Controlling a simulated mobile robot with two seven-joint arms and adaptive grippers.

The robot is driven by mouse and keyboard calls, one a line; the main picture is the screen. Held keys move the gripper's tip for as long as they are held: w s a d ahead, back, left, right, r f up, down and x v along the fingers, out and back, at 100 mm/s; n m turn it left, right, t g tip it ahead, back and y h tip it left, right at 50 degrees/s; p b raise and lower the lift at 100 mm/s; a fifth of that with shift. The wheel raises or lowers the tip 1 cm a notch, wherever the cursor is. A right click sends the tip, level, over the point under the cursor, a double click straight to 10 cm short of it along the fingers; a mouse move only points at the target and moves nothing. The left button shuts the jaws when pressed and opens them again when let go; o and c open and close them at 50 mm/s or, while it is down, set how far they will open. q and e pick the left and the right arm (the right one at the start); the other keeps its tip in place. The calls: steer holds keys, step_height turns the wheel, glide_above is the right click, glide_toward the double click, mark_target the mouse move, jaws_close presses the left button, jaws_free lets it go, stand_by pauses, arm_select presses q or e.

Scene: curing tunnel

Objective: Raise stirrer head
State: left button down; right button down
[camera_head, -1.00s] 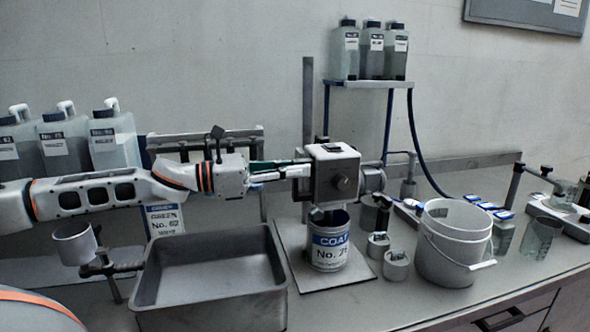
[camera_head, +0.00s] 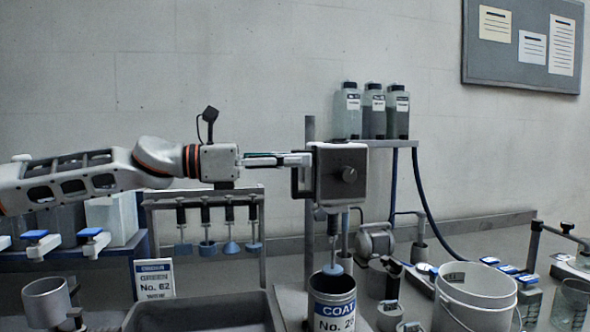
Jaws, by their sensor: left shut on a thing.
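The stirrer head (camera_head: 341,174) is a dark grey box with a round knob, on an upright post (camera_head: 309,240). My left gripper (camera_head: 304,160) is shut on the handle at the left side of the head. A shaft (camera_head: 333,228) hangs below the head and ends in a pale blue disc (camera_head: 333,269). The disc shows at about the mouth of the can (camera_head: 334,307) labelled COAL; I cannot tell whether it is fully clear of the rim. My right gripper is not in view.
A grey tray (camera_head: 150,314) lies at the lower left, near a rack (camera_head: 165,200) of several hanging stirrers. A white bucket (camera_head: 470,300) stands right of the can. Three bottles (camera_head: 373,112) stand on a shelf (camera_head: 400,143) behind. A cup (camera_head: 46,300) sits at the lower left.

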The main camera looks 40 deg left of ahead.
arm_select(q)
steer(key=c, duration=2)
jaws_free()
steer(key=shift+r, duration=0.4)
steer(key=shift+o, duration=0.2)
steer(key=shift+f, duration=0.15)
steer(key=v, duration=1.2)
